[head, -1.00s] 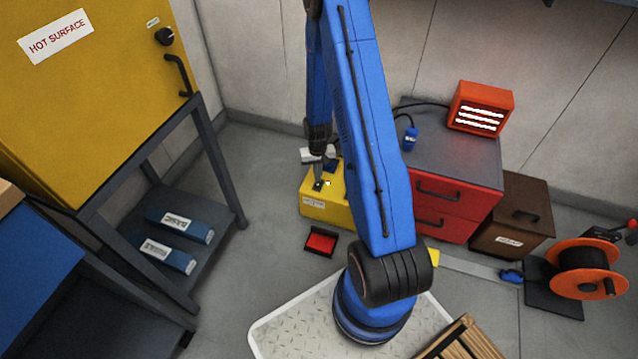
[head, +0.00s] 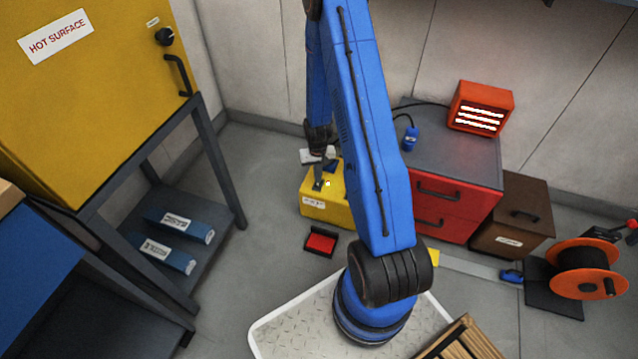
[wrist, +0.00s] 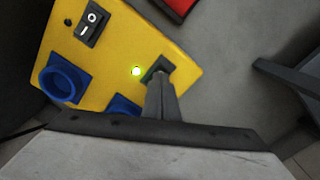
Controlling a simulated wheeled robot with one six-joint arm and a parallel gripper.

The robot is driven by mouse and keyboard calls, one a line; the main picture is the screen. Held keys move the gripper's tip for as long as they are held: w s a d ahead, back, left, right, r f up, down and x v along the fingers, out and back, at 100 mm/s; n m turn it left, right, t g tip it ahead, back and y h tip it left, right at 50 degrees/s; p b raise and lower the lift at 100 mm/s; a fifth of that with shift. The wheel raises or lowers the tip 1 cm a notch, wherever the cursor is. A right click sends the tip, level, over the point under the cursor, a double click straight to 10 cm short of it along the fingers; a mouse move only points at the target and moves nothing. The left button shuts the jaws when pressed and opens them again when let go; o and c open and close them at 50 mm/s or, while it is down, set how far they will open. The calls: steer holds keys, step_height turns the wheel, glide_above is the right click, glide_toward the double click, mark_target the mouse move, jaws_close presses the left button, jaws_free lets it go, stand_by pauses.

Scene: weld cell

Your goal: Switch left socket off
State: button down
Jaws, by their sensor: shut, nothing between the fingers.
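A yellow socket box (head: 313,207) stands on the floor behind the red tray; it fills the upper left of the wrist view (wrist: 120,40). My gripper (head: 318,183) is shut and empty, pointing down at the box top. In the wrist view its fingertips (wrist: 160,80) are at a dark switch (wrist: 158,66), mostly covering it; I cannot tell whether they touch or how the rocker sits. A blue socket (wrist: 122,104) is partly hidden by my gripper. The other rocker switch (wrist: 92,25) and blue socket (wrist: 63,78) show clearly.
A small red tray (head: 321,242) lies in front of the box. A red drawer cabinet (head: 455,205) with a glowing heater (head: 480,107) stands right of it. A yellow cabinet (head: 95,110) on a dark stand is at left. Floor between stand and box is clear.

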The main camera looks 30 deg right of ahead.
steer(key=shift+f, duration=0.9)
stand_by(0.7)
step_height(320, 180, up, 7)
stand_by(1.0)
stand_by(0.4)
